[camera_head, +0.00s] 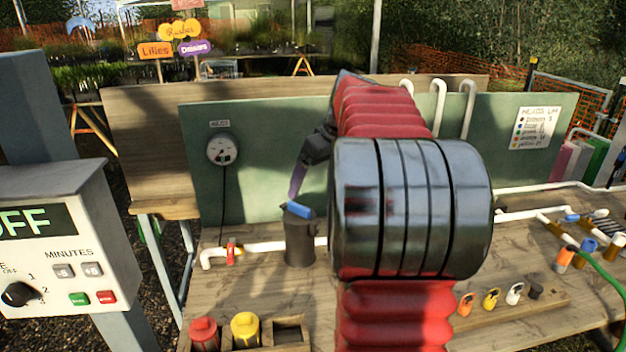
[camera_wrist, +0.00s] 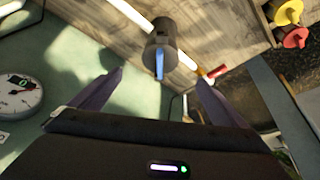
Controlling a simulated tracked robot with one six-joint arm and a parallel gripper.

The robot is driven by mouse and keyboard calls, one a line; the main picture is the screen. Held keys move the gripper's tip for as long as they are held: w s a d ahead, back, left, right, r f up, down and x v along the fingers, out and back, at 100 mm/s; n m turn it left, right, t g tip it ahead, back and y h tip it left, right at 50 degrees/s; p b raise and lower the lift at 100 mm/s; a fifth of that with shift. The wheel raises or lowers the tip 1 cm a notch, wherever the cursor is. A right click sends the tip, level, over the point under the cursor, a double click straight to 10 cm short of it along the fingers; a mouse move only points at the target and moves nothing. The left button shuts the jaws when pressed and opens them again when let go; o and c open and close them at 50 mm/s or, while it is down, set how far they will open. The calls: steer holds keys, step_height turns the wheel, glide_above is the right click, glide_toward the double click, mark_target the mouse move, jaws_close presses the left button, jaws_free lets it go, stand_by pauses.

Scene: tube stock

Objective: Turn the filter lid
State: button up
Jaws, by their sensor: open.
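The filter is a dark grey upright canister (camera_head: 300,243) set in the white pipe line on the bench. Its lid carries a blue bar grip (camera_head: 299,210). In the wrist view the filter (camera_wrist: 166,27) is at top centre, with the blue bar (camera_wrist: 159,63) pointing down the picture. My gripper (camera_wrist: 160,78) is open and empty, one finger on each side of the blue bar in the picture, not touching it. In the head view my gripper (camera_head: 295,192) is just above the lid; my arm hides part of it and the bench behind.
White pipe (camera_head: 270,246) with a red valve handle (camera_head: 231,250) runs left of the filter. A round gauge (camera_head: 222,149) hangs on the green panel behind. Red and yellow parts (camera_head: 245,329) stand in a wooden rack in front. A timer box (camera_head: 68,240) is at left.

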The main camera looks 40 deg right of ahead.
mark_target(302, 215)
steer(key=shift+f, duration=0.1)
steer(key=x, duration=1.3)
steer(key=shift+w+f, duration=0.15)
steer(key=shift+f, duration=0.1)
steer(key=c, duration=1.2)
steer(key=shift+d+n+y, duration=0.1)
steer(key=shift+n+y, duration=0.4)
steer(key=shift+n, duration=0.75)
steer(key=shift+d+n+y, duration=0.1)
steer(key=shift+n+y, duration=0.4)
steer(key=shift+n, duration=0.75)
